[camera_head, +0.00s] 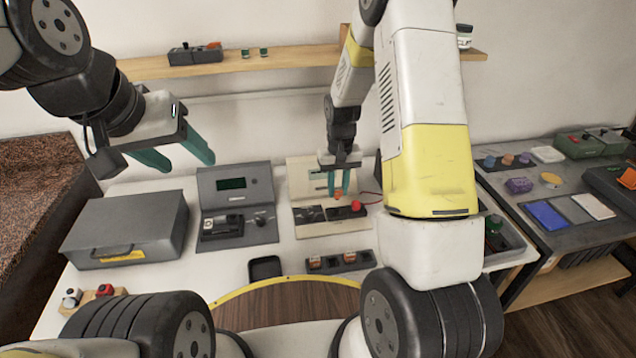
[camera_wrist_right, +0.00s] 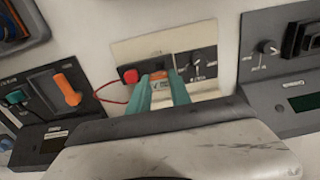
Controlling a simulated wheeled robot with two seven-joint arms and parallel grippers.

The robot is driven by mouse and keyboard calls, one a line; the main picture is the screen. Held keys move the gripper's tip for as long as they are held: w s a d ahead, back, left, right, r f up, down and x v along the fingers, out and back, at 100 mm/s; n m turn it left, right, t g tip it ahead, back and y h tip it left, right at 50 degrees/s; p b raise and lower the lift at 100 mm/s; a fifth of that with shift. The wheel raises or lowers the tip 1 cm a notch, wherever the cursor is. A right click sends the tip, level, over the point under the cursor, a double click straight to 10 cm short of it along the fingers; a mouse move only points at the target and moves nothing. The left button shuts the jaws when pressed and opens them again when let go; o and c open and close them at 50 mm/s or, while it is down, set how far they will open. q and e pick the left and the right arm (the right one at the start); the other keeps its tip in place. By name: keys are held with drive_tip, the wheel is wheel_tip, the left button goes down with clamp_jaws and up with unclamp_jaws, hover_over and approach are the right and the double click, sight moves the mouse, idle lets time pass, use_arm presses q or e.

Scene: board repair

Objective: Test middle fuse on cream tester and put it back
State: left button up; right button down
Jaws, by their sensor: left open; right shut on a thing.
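The cream tester (camera_head: 303,180) stands on the white table near the back wall, with a red button (camera_head: 357,206) on its right part. My right gripper (camera_head: 338,190) points down over the tester and is shut on a small orange fuse (camera_head: 338,196). In the right wrist view the orange fuse (camera_wrist_right: 160,75) is between the fingertips at the tester's dark socket area; I cannot tell whether it is seated. A dark fuse rack (camera_head: 340,267) in front holds two orange-topped fuses with a gap between them. My left gripper (camera_head: 188,163) is open and empty, raised at the left.
A grey tester (camera_head: 235,185) with a screen stands left of the cream one. A grey case (camera_head: 125,228) lies further left. A small black tray (camera_head: 265,268) is beside the rack, behind a round wooden board (camera_head: 290,305). A side table (camera_head: 560,180) at the right holds several items.

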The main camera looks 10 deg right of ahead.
sight(338, 199)
drive_tip(key=shift+w+d+f, duration=0.1)
drive_tip(key=shift+w+d, duration=0.05)
drive_tip(key=shift+w, duration=0.3)
drive_tip(key=shift+f, duration=2.55)
drive_tip(key=shift+f, duration=1)
idle(0.6)
drive_tip(key=c, duration=1.1)
unclamp_jaws()
drive_tip(key=shift+o, duration=0.2)
drive_tip(key=shift+o, duration=1.2)
drive_tip(key=shift+r, duration=0.2)
